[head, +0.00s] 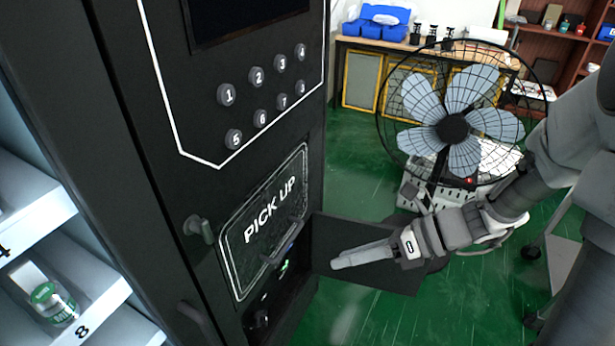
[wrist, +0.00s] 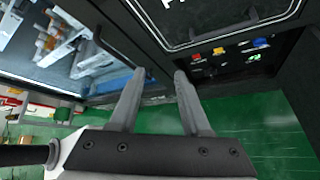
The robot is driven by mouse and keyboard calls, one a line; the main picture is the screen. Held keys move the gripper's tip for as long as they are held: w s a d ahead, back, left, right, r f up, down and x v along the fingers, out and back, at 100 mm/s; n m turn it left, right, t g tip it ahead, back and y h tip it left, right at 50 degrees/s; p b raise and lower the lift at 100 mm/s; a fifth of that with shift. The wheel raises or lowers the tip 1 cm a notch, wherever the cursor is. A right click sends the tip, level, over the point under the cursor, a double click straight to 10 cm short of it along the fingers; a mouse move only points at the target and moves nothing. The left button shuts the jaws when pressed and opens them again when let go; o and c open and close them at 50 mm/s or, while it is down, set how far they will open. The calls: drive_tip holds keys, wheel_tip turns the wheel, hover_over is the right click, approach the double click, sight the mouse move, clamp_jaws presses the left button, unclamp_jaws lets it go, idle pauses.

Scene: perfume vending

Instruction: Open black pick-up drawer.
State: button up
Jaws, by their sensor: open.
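The black machine front carries a panel marked PICK UP (head: 270,212) with a white outline and a dark bar handle (head: 284,246). In the wrist view the handle (wrist: 228,36) runs along the panel's lower edge. Below it, a dark recess (wrist: 222,72) shows small coloured parts. A flat black panel (head: 395,281) sticks out from the machine's right side, like a swung-out door. My gripper (head: 338,262) is in front of this panel, right of the handle and apart from it. The fingers (wrist: 157,78) are spread and empty.
Glass-fronted shelves with a bottle (head: 53,301) stand at far left. A large fan (head: 452,128) stands behind my arm. The green floor (head: 350,322) is clear in front.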

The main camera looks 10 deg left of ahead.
sight(289, 241)
drive_tip(key=w+d+f+m+t+y+b, duration=0.3)
drive_tip(key=w+f+m+t, duration=0.4)
drive_tip(key=f+m, duration=0.55)
drive_tip(key=shift+m+g, duration=0.7)
drive_tip(key=shift+m, duration=0.15)
drive_tip(key=b+x, duration=0.1)
drive_tip(key=x, duration=0.5)
drive_tip(key=r+b+x, duration=0.1)
drive_tip(key=b+x, duration=0.1)
drive_tip(key=x, duration=0.4)
drive_tip(key=b+x, duration=0.1)
drive_tip(key=x, duration=0.5)
drive_tip(key=shift+w+a+r+b, duration=0.1)
drive_tip(key=shift+a+r+b, duration=0.15)
drive_tip(key=shift+b, duration=0.15)
clamp_jaws()
